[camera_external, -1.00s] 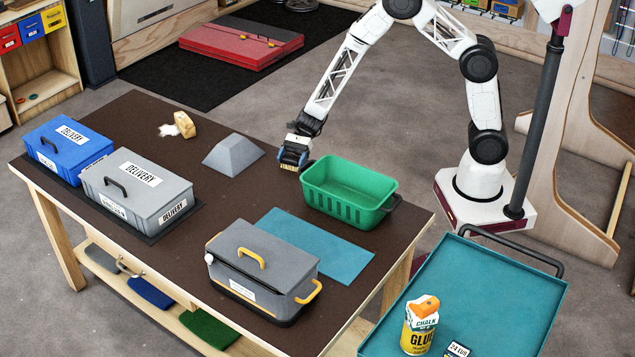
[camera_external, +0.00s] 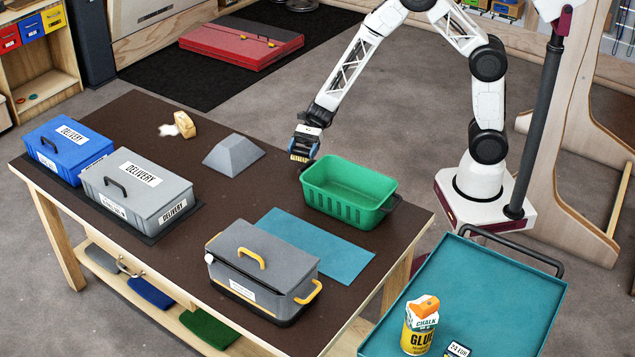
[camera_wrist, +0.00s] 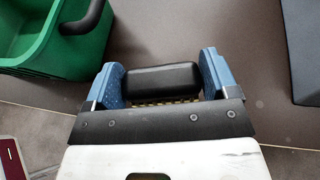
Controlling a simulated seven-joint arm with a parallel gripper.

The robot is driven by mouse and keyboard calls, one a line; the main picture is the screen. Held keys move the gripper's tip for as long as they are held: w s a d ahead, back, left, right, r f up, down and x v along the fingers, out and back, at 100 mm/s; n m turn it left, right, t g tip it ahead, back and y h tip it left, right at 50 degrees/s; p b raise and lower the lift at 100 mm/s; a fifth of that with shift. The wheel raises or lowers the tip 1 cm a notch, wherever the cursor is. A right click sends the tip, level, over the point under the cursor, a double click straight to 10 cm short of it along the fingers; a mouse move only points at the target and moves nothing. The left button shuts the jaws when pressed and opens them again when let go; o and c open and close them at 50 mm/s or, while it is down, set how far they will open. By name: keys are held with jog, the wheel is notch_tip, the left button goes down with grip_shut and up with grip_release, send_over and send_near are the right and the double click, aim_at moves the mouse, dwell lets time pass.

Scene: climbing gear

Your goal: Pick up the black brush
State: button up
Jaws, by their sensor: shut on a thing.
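The black brush (camera_wrist: 162,80) is between the two blue fingers of my gripper (camera_wrist: 162,84) in the wrist view. Its dark body spans the gap and a strip of tan bristles shows along its near edge. My gripper (camera_external: 304,147) is shut on it. In the external view my gripper is at the far edge of the brown table, left of the green basket, and appears to be above the tabletop. The brush is small there, and mostly its pale bristles (camera_external: 299,158) show below the fingers.
A green basket (camera_external: 345,202) stands close to the right of my gripper. A grey block (camera_external: 233,157) is to the left.

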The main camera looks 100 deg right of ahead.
jog(key=s+a+r, duration=0.1)
jog(key=s, duration=1.1)
jog(key=shift+a, duration=0.35)
jog(key=shift+w, duration=0.15)
